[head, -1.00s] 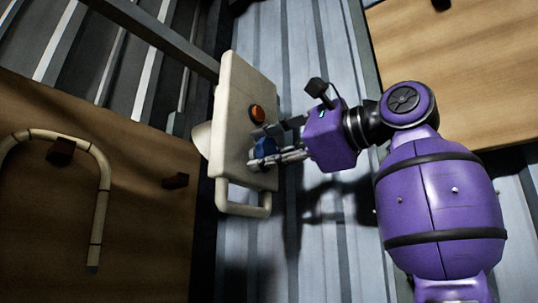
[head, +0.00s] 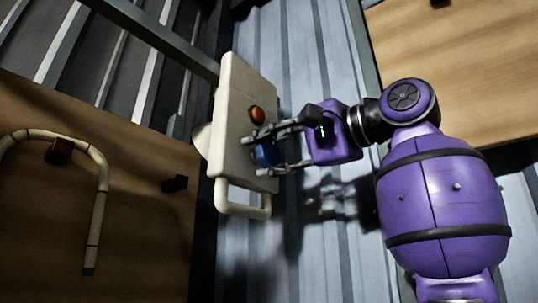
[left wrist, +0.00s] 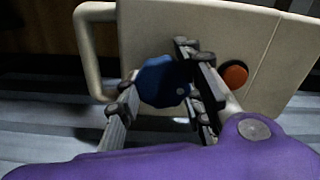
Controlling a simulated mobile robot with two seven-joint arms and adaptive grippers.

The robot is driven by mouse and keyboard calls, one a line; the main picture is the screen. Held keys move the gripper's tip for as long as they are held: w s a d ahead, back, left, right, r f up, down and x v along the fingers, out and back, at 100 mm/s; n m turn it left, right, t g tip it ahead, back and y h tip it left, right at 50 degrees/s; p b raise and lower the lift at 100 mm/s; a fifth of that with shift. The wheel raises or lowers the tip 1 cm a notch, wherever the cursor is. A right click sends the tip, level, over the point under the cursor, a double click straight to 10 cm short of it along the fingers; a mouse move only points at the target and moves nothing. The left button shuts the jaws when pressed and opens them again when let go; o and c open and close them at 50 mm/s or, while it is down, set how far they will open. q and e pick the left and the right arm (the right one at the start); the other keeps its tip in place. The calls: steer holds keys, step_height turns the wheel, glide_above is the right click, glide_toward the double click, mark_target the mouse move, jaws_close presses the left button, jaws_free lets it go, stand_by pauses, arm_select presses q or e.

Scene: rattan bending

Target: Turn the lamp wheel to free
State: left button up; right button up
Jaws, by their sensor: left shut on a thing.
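The blue wheel (head: 266,153) sits on the front of a cream panel (head: 236,84), below an orange-red button (head: 257,115). My left gripper (head: 268,150) reaches it from the right in the head view and is shut on it, with fingers on opposite sides of its rim. In the left wrist view the blue wheel (left wrist: 164,82) lies between the fingers, and the red button (left wrist: 235,76) is beside it to the right. The fingers partly hide the wheel, and no setting mark on it can be read. My right gripper is not in view.
The panel has a cream handle loop (head: 243,205) at its bottom. A wooden board (head: 140,165) at the left carries a bent cream rattan rod (head: 102,190) and small dark blocks. Another wooden board (head: 470,70) is at the upper right. A grey beam (head: 150,32) crosses above the panel.

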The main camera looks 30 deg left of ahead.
arm_select(q)
steer(key=shift+w+f+n, duration=0.25)
steer(key=shift+n, duration=0.25)
steer(key=o, duration=1.1)
steer(key=shift+o, duration=0.2)
steer(key=shift+r, duration=0.1)
steer(key=d, duration=1.2)
steer(key=shift+s, duration=0.45)
